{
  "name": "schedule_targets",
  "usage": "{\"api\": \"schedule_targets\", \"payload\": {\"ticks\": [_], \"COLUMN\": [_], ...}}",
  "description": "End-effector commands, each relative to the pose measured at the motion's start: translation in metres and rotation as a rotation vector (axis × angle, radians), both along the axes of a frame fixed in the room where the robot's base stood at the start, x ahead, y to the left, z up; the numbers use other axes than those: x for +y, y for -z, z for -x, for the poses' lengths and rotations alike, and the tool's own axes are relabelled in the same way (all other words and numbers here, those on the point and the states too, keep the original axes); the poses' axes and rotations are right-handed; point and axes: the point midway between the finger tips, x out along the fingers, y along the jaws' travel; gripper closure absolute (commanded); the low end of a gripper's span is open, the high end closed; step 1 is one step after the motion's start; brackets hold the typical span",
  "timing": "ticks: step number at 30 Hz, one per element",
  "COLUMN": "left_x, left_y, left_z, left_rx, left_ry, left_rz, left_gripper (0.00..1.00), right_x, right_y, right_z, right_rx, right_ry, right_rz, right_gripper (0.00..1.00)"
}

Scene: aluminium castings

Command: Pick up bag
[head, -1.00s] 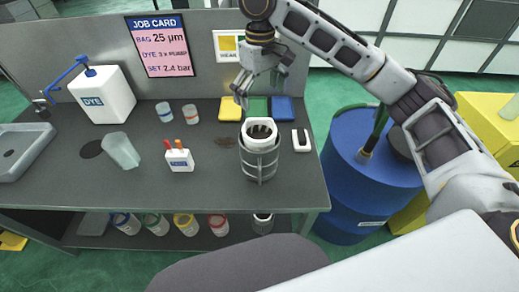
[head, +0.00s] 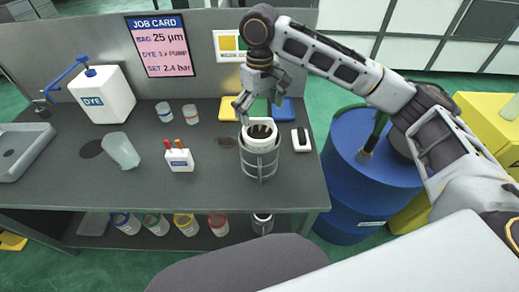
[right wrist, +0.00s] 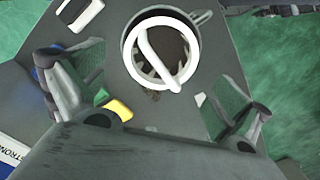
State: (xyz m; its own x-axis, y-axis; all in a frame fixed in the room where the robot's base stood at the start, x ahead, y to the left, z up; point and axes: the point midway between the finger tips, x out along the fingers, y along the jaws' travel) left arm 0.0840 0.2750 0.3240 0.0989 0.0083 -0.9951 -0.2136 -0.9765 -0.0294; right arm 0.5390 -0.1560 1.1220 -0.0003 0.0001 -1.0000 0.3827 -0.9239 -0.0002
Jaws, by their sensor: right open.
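The bag (head: 261,131) shows as a white ring collar around a dark opening. No contact with the bag is clear. The bag's lower part is hidden in the basket. My left gripper is out of view.
A white device (head: 301,140) lies right of the basket. Yellow and blue pads (head: 284,111) lie behind. A blue drum (head: 370,180) stands beyond the bench's right edge.

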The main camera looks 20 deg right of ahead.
Motion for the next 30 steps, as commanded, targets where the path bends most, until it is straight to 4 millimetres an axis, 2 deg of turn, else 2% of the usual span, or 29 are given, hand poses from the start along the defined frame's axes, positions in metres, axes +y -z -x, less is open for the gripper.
{"api": "schedule_targets", "payload": {"ticks": [3, 7, 23, 30], "left_x": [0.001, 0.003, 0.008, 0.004], "left_y": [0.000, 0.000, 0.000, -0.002], "left_z": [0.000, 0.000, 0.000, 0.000], "left_rx": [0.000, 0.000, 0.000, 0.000], "left_ry": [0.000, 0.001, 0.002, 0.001], "left_rz": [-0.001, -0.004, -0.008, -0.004], "left_gripper": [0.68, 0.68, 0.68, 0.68], "right_x": [-0.001, 0.000, 0.000, 0.001], "right_y": [0.016, 0.027, 0.034, 0.055], "right_z": [0.000, 0.000, 0.000, 0.000], "right_rx": [0.002, 0.001, 0.000, 0.001], "right_ry": [0.001, 0.001, 0.000, 0.000], "right_rz": [0.001, 0.001, 0.000, 0.002], "right_gripper": [0.00, 0.00, 0.00, 0.00]}}
